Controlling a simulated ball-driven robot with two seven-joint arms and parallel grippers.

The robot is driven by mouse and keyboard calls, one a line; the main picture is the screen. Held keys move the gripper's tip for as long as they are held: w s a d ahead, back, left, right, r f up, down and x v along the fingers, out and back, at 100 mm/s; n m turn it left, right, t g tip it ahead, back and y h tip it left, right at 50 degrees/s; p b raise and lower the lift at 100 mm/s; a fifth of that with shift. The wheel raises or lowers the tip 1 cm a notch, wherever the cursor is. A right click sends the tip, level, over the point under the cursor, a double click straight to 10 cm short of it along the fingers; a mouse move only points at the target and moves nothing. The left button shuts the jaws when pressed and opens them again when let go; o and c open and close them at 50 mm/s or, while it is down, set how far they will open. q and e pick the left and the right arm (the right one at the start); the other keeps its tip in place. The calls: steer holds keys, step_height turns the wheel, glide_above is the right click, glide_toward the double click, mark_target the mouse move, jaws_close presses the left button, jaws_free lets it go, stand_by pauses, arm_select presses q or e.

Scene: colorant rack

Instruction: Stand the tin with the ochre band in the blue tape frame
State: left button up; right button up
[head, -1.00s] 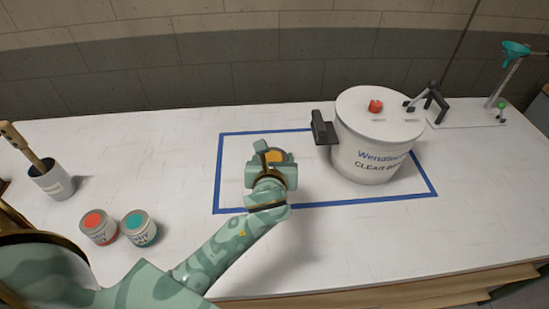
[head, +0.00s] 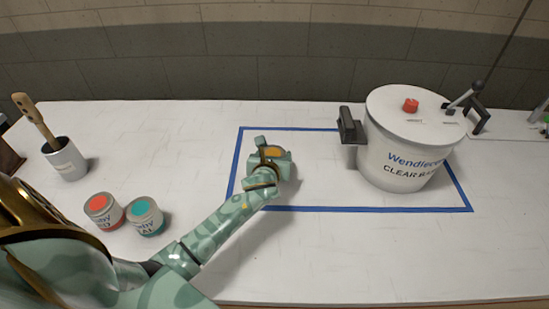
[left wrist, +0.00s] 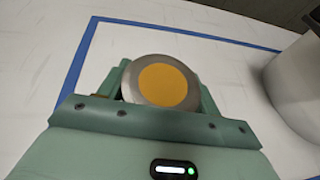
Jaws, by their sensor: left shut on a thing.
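The tin with the ochre top (left wrist: 163,85) shows in the left wrist view between the fingers of my left gripper (left wrist: 165,88). In the head view, only a bit of its ochre top (head: 274,152) shows past my left gripper (head: 272,154), which is shut on it. The side of the tin is mostly hidden. The blue tape frame (head: 345,208) is a rectangle on the white bench. The gripper and tin are over its left part, inside the tape lines as seen. I cannot tell whether the tin touches the bench. My right gripper is not in view.
A large white pot (head: 400,150) with a dark side handle stands in the right part of the frame. A red-topped tin (head: 104,211) and a teal-topped tin (head: 146,215) stand at the left, near my arm. A cup with a brush (head: 66,160) stands behind them.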

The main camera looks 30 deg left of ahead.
arm_select(q)
steer(key=shift+r, duration=0.2)
steer(key=shift+f, duration=0.15)
steer(key=o, duration=1.1)
steer(key=shift+s+d+r, duration=0.1)
steer(key=shift+s+r, duration=0.1)
steer(key=shift+r, duration=0.05)
steer(key=p+v, duration=0.3)
steer(key=v, duration=0.8)
steer(key=shift+s+d+p, duration=0.15)
steer(key=shift+s+p, duration=0.15)
steer(key=shift+p, duration=0.05)
